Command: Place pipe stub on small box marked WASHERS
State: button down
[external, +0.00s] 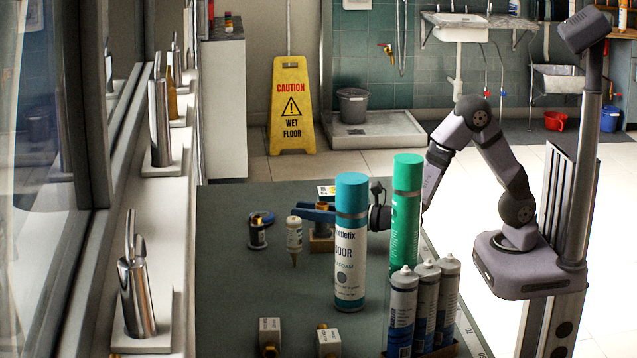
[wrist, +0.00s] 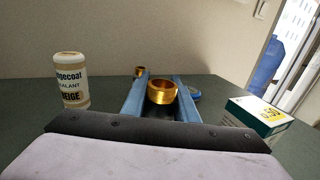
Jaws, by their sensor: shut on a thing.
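My gripper (external: 312,212) is low over the table, its blue fingers partly hidden behind the tall blue-capped can. In the wrist view the fingers (wrist: 160,90) close around a brass ring-shaped piece (wrist: 163,91), which looks like the pipe stub. A brass-coloured piece (external: 321,240) shows just below the fingers in the external view; I cannot tell whether it touches the table. A white and green box with a yellow label (wrist: 258,116) is right of my fingers; I cannot read WASHERS on any box.
A blue-capped foam can (external: 350,250) and a green can (external: 405,220) stand close to my gripper, with several cartridges (external: 425,300) in front. A sealant bottle (external: 294,235) and a dark spool-like item (external: 258,231) stand left. The left-middle table is clear.

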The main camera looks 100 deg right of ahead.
jog(key=c, duration=1.8)
grip_release()
jog(key=shift+f, duration=0.15)
jog(key=o, duration=0.4)
jog(key=shift+r, duration=0.3)
jog(key=b+v, duration=0.1)
jog(key=v, duration=0.6)
jog(key=shift+s+f, duration=0.1)
jog(key=shift+s, duration=0.2)
